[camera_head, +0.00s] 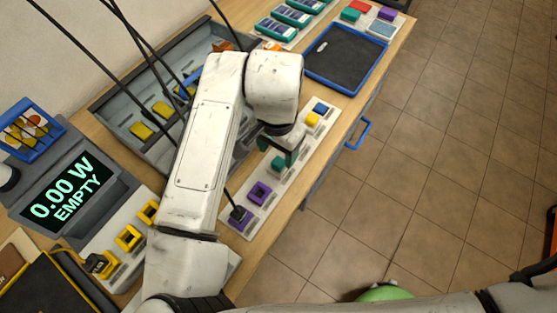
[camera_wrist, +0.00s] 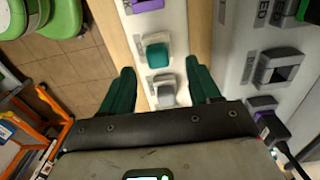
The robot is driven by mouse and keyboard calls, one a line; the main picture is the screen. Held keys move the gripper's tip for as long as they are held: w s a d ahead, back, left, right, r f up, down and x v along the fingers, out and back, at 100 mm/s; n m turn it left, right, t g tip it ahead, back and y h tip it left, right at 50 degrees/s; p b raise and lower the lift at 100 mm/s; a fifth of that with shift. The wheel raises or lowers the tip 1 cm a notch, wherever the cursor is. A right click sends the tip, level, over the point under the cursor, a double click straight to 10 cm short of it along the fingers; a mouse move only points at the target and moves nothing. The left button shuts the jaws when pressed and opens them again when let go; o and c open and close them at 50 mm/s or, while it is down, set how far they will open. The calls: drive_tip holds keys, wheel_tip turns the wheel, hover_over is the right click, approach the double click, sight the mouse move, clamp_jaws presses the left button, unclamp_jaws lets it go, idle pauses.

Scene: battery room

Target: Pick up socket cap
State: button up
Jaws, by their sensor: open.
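The white strip along the table edge carries small coloured caps and sockets. In the head view these include a blue cap (camera_head: 320,108), a yellow cap (camera_head: 312,119) and a teal cap (camera_head: 278,162). The teal cap also shows in the wrist view (camera_wrist: 158,54), near the line of my fingertips. A grey piece (camera_wrist: 165,92) sits nearer the palm, between the fingers. My gripper (camera_wrist: 160,68) is open, with one teal finger on each side and nothing held. In the head view my arm partly hides it. I cannot tell which cap is meant.
A purple socket (camera_head: 259,192) stands on the same strip. A black cable runs to the strip's near end. The display (camera_head: 68,190) reads "0.00 W EMPTY". A blue-rimmed dark tray (camera_head: 346,58) lies beyond the strip. Open floor (camera_head: 430,150) is at right.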

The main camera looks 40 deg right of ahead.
sight(279, 162)
drive_tip(key=shift+s+f, duration=0.15)
drive_tip(key=shift+f, duration=1.6)
drive_tip(key=c, duration=1.1)
